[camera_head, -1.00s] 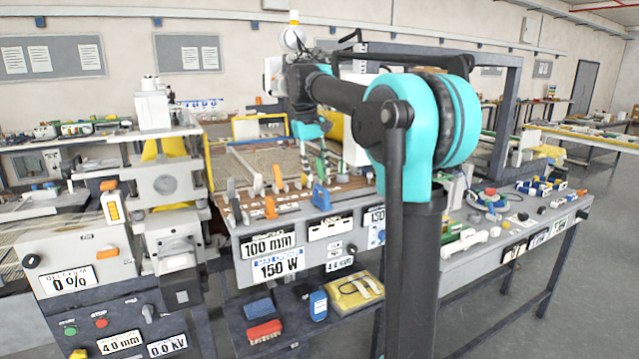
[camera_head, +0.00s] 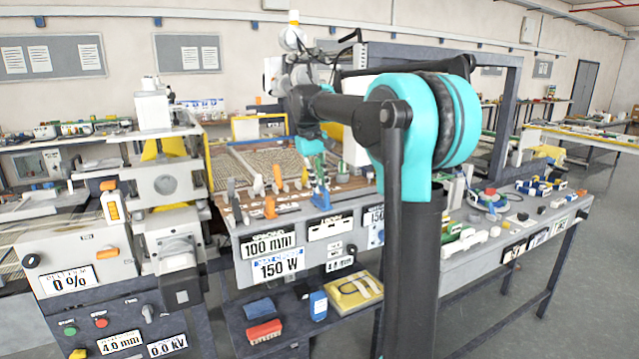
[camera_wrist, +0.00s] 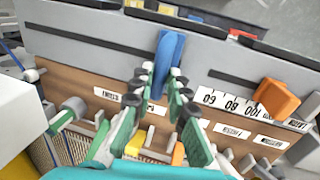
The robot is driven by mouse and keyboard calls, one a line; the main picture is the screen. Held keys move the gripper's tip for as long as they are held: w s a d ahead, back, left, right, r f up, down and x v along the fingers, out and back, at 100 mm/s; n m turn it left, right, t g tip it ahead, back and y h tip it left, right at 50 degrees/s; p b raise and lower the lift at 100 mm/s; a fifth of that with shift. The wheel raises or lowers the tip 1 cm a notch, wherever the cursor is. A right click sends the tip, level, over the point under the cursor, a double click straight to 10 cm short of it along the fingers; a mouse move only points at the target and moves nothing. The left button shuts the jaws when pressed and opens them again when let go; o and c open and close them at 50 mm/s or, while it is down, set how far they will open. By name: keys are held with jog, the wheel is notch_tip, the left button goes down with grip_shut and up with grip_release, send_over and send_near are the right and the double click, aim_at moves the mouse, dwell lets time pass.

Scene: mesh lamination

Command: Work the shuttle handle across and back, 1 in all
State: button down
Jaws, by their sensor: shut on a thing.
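A blue lever handle (camera_head: 320,198) stands at the front edge of the wooden-topped panel of the bench. I cannot read a label that names it as the shuttle handle. My gripper (camera_head: 318,168) is above and around it, coming down from behind. In the wrist view the blue handle (camera_wrist: 170,58) runs between the tips of my gripper (camera_wrist: 160,93), whose green-and-black fingers close on it from both sides. The handle's lower end is hidden by the fingers.
Orange levers (camera_head: 269,206) and a grey lever (camera_head: 232,194) stand to the left on the same panel. An orange knob (camera_wrist: 278,98) is beside a number scale (camera_wrist: 230,104). The mesh bed (camera_head: 265,158) lies behind. A grey press (camera_head: 167,185) stands at left.

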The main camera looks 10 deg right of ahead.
dwell(0.3)
jog(key=w+d, duration=0.1)
jog(key=d, duration=0.3)
jog(key=w+d, duration=0.2)
jog(key=d, duration=0.3)
jog(key=w+d, duration=0.1)
jog(key=d, duration=0.4)
jog(key=shift+w+d, duration=0.15)
jog(key=shift+w, duration=0.2)
jog(key=c, duration=1.5)
grip_release()
jog(key=r, duration=0.4)
jog(key=a+r, duration=0.1)
jog(key=r, duration=0.3)
jog(key=a+r, duration=0.1)
jog(key=r, duration=0.2)
jog(key=shift+s+a+r, duration=0.15)
jog(key=shift+s+r, duration=0.25)
